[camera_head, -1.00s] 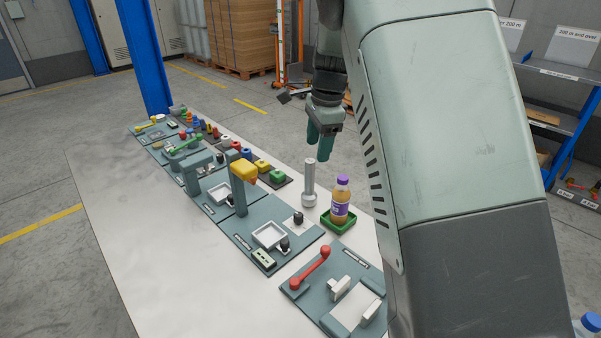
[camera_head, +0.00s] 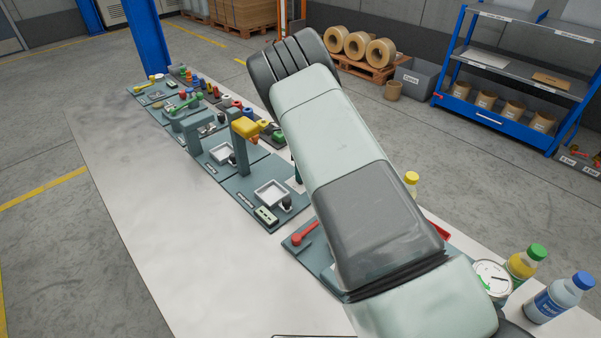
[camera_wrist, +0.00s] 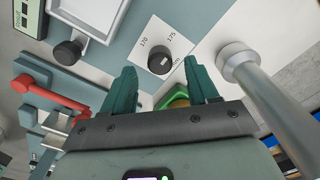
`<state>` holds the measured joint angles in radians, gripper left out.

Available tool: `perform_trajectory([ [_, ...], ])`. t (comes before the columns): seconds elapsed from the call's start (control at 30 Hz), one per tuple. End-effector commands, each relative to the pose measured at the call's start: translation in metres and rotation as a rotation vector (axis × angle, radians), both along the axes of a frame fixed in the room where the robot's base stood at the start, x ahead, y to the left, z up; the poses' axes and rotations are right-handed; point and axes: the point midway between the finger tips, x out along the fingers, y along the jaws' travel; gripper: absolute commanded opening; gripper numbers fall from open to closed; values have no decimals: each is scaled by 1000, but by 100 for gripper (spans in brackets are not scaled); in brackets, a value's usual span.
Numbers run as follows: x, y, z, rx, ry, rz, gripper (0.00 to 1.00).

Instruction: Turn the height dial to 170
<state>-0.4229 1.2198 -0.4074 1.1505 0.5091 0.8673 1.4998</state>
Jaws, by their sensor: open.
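The height dial (camera_wrist: 158,56) is a black round knob on a white plate (camera_wrist: 143,72) in the wrist view. The plate reads 170 on the left and 175 on the right. A small pale mark shows on the knob, but I cannot tell which number it points to. My gripper (camera_wrist: 163,68) is open, its two teal fingers apart on either side of the dial's near side. The dial appears just beyond the fingertips; I cannot tell whether they touch it. In the head view my arm hides the dial and most of the gripper.
A pale metal post (camera_wrist: 243,72) stands close right of the dial. Another black knob (camera_wrist: 67,53) and a red lever (camera_wrist: 45,93) are at left. A white tray (camera_head: 272,194) sits on the panel. Bottles (camera_head: 559,297) and a can stand at the table's right.

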Motion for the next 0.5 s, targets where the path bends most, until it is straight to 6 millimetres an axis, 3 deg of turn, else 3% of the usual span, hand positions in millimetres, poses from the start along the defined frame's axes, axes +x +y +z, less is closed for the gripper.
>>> perform_trajectory([
  [0.2,0,0,-26,0,0,0,59],
  [0.5,0,0,-32,1,-1,0,59],
])
